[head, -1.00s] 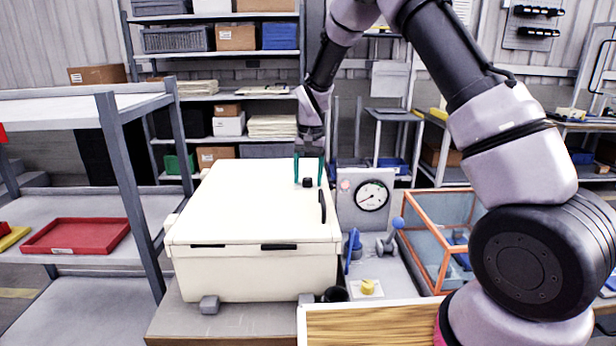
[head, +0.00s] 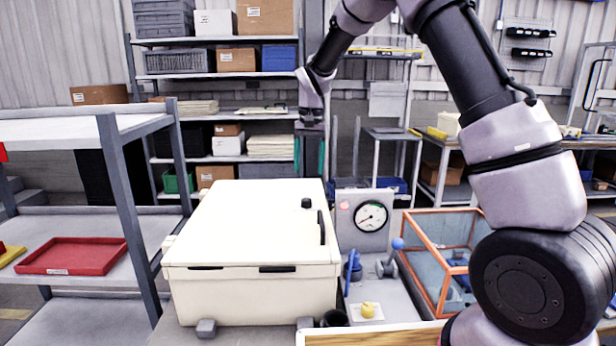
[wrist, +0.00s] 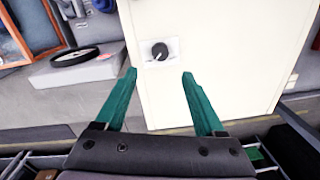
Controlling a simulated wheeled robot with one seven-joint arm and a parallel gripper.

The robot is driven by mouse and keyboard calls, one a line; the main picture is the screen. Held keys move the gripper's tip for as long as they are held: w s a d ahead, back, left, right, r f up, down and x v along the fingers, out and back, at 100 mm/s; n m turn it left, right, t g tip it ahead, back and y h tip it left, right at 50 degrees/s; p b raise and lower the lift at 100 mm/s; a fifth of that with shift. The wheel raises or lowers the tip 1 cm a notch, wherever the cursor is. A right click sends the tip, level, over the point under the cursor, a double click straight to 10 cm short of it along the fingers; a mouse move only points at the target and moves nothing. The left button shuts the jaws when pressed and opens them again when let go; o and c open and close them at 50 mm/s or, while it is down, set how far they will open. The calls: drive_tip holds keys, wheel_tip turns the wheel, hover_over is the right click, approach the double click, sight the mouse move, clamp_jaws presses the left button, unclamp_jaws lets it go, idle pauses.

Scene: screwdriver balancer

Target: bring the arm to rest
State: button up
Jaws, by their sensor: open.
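My gripper (head: 309,157) hangs in the air above the back edge of the cream cabinet, its green fingers pointing down. In the wrist view my gripper (wrist: 158,80) is open, with nothing between the two fingers. The cream cabinet (head: 245,222) stands closed on the bench, with a black knob (head: 306,203) on its top and a dark handle (head: 321,228) at its right edge. In the wrist view the knob (wrist: 160,51) lies beyond the fingertips, apart from them.
A gauge panel (head: 371,216), a blue-knobbed lever (head: 397,244) and a yellow button (head: 368,310) are right of the cabinet. An orange-framed box (head: 428,268) stands farther right. A grey shelf unit (head: 122,170) with a red tray (head: 73,256) is at left.

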drive_tip(key=shift+r, duration=0.15)
drive_tip(key=s+d+r+t+y, duration=0.1)
drive_tip(key=s+d+r, duration=0.4)
drive_tip(key=d+r, duration=0.15)
drive_tip(key=s+d+r+t+y, duration=0.1)
drive_tip(key=s+d+r+t, duration=0.1)
drive_tip(key=s+d+r, duration=0.5)
drive_tip(key=s+d+r+m+t, duration=0.1)
drive_tip(key=s+d+r+t, duration=0.1)
drive_tip(key=s, duration=0.6)
drive_tip(key=s+d+r+t, duration=0.2)
drive_tip(key=s+d, duration=0.3)
drive_tip(key=s, duration=0.4)
drive_tip(key=shift+s+m+h, duration=0.25)
drive_tip(key=shift+m+h, duration=0.05)
drive_tip(key=shift+m, duration=0.1)
drive_tip(key=shift+r, duration=0.1)
